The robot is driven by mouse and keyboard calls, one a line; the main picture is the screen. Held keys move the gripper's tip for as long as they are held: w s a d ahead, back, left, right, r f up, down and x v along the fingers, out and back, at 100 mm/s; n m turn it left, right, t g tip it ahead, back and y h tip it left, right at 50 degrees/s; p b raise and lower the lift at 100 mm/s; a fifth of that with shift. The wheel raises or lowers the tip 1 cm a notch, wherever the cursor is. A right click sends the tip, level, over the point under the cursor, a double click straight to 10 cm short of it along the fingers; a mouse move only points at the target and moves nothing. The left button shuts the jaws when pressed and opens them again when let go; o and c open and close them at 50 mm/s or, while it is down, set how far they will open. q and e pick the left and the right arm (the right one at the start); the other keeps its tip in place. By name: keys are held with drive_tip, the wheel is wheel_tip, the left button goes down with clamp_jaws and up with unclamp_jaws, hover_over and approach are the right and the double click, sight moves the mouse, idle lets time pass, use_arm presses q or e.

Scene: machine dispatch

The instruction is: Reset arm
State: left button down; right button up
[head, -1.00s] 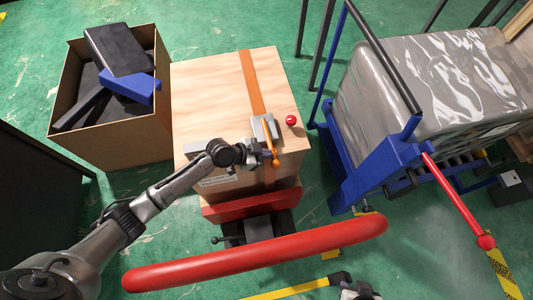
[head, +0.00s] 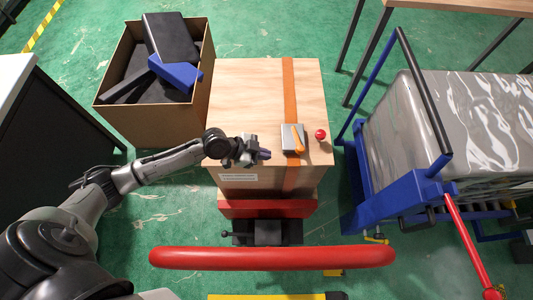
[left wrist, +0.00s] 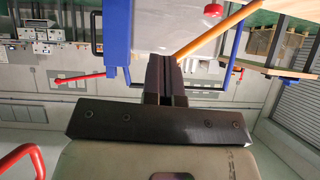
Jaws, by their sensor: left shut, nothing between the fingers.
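My left arm (head: 160,165) reaches in from the left over the wooden crate (head: 250,88). Its gripper (head: 264,155) is shut and empty above the crate's near edge. It is left of the grey latch box (head: 292,138) with the orange lever (head: 298,143), apart from it in the head view. In the left wrist view the dark fingers (left wrist: 165,72) are together, and the orange lever (left wrist: 215,35) shows to their right. My right gripper is not in view.
A red knob (head: 320,134) stands right of the lever. A red handlebar (head: 270,258) crosses in front. An open cardboard box (head: 120,113) with dark and blue parts stands at back left. A blue cart with a grey wrapped load (head: 450,110) stands right.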

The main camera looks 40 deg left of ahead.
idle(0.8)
use_arm(q)
drive_tip(key=s+a+n+g+y, duration=0.2)
drive_tip(key=s+a+y, duration=0.1)
drive_tip(key=y, duration=0.2)
drive_tip(key=s+r+n+t+y+p, duration=0.1)
drive_tip(key=s+r+n+y+p, duration=0.15)
drive_tip(key=r+p, duration=0.7)
drive_tip(key=s+r+n+t+y+p, duration=0.15)
drive_tip(key=s+r+y+p, duration=0.35)
drive_tip(key=r, duration=0.8)
drive_tip(key=s+d+r+n+g+h+p, duration=0.1)
drive_tip(key=s+r+g+h+p, duration=0.1)
drive_tip(key=s+r+p, duration=0.4)
drive_tip(key=s+d+r+n+g+h+p, duration=0.1)
drive_tip(key=s+r+p, duration=0.6)
drive_tip(key=p, duration=1.3)
wheel_tip(320, 180, up, 5)
drive_tip(key=shift+s+d+f+n+g+h, duration=0.2)
drive_tip(key=shift+d+n+g+h, duration=0.15)
drive_tip(key=shift+d+n, duration=0.35)
